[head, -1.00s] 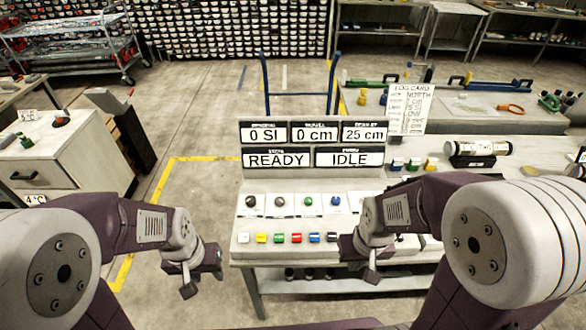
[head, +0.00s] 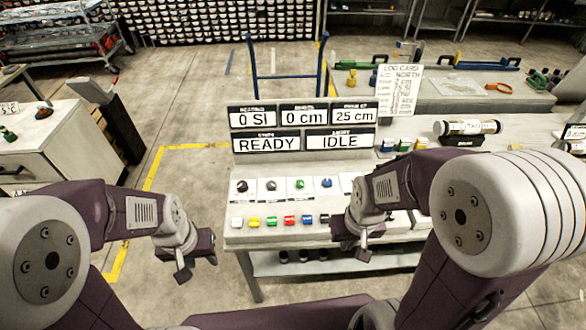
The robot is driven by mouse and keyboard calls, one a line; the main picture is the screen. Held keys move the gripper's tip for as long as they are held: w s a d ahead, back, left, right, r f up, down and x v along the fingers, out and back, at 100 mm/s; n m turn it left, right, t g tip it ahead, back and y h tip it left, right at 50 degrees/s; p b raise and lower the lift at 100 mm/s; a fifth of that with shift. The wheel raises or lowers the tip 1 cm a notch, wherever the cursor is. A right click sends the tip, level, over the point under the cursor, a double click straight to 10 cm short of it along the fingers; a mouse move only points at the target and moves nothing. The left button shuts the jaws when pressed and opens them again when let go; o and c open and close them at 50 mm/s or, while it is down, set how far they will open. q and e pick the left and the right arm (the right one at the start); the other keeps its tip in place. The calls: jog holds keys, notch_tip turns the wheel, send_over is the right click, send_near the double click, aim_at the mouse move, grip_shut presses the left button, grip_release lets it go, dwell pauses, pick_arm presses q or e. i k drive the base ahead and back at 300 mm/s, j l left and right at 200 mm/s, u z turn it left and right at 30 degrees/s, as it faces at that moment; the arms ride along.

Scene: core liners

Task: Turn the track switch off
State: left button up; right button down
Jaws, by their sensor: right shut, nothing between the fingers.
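The control console (head: 330,212) stands ahead with a sloped panel. Its upper row has a black knob (head: 242,186), a grey knob (head: 271,186), a green knob (head: 299,184) and a blue knob (head: 326,183). Their labels are too small to read, so I cannot tell which is the track switch. My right gripper (head: 360,243) is shut and empty over the console's front right, hiding part of the panel. My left gripper (head: 190,262) hangs left of the console, apart from it; its jaw opening is unclear.
Several coloured buttons, including a red button (head: 289,220), line the panel's lower row. The display board (head: 303,128) reads READY and IDLE. A log card (head: 401,90) stands behind right. A cabinet (head: 40,140) is at left, with open floor between.

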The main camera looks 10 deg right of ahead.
aim_at(243, 186)
jog(key=i+u, duration=0.1)
jog(key=u, duration=0.3)
jog(key=i+l+u, duration=0.1)
jog(key=u, duration=0.25)
jog(key=i+l+u, duration=0.1)
jog(key=u, duration=0.3)
jog(key=i+l+u, duration=0.1)
jog(key=u, duration=0.3)
